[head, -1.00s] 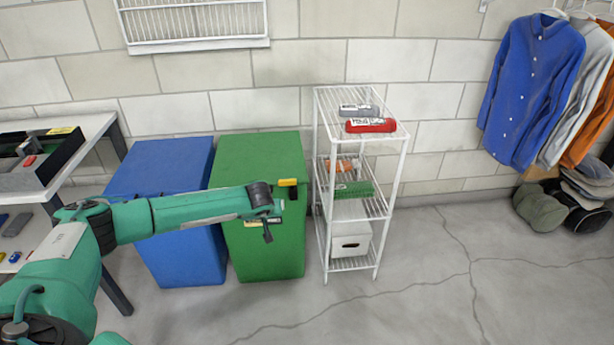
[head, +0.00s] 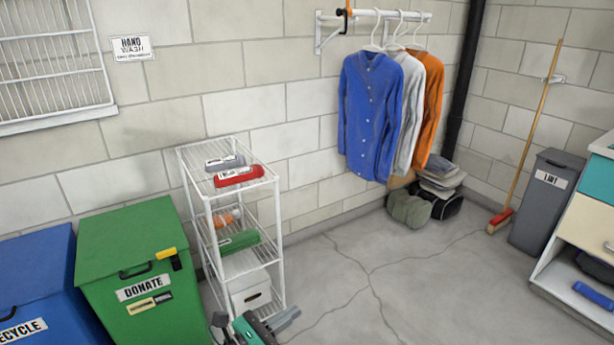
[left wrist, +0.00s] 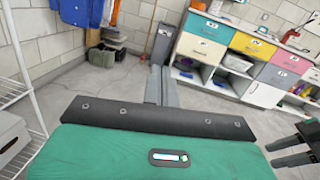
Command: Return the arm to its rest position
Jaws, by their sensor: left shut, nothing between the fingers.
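My left gripper (head: 286,317) shows at the bottom of the head view, in front of the white wire shelf's lower end. In the left wrist view its two grey fingers (left wrist: 160,84) lie together, pointing away over the bare floor, with nothing between them. My left arm is mostly below the frame in the head view. My right gripper (left wrist: 289,151) shows at the right edge of the left wrist view, its two grey fingers apart and empty. It is not in the head view.
The white wire shelf (head: 198,196) and the green donate bin (head: 115,235) stand close to my left gripper. The blue bin (head: 38,270) is farther left. A drawer cabinet (left wrist: 198,48) stands beyond open grey floor (head: 400,275).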

